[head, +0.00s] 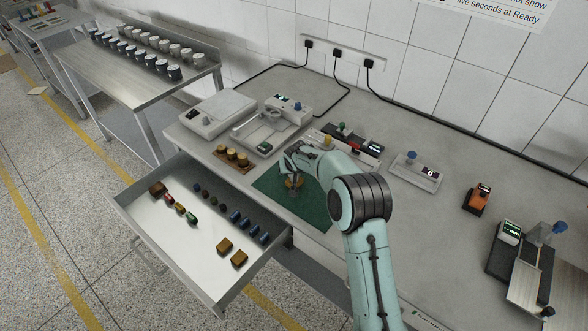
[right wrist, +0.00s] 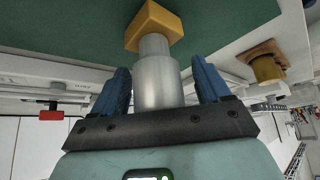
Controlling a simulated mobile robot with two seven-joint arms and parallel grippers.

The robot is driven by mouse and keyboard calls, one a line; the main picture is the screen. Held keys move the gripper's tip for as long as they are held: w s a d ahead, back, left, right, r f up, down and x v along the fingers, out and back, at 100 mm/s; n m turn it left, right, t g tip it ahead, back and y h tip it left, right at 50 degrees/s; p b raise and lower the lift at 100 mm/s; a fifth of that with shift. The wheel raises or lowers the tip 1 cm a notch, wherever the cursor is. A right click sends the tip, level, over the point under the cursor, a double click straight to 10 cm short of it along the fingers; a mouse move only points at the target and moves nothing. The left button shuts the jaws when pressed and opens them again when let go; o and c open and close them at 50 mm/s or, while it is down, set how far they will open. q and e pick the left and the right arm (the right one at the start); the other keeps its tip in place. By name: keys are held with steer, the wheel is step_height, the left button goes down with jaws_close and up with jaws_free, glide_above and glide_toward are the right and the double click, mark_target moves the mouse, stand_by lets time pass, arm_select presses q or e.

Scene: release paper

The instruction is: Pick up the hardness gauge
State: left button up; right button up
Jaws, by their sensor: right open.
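A silver stepped cylinder (right wrist: 158,82) with a yellow block (right wrist: 154,25) at its far end appears to be the hardness gauge; I cannot be sure from its look alone. The yellow part also shows in the head view (head: 293,183), on the green mat (head: 318,208). My right gripper (right wrist: 160,70) has its two blue fingers on either side of the cylinder, with a visible gap on each side. It is open. In the head view my right gripper (head: 291,168) is over the mat and partly hides the object. My left gripper is not in view.
An open drawer (head: 150,235) with small blocks and cylinders juts out in front. A wooden holder with round pieces (head: 232,158) stands left of the mat. Devices line the back; an orange device (head: 477,198) stands at the right. The mat's front is clear.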

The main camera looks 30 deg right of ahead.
steer(key=shift+d+f, duration=0.1)
steer(key=shift+f, duration=0.05)
steer(key=shift+s, duration=0.1)
steer(key=c, duration=1.3)
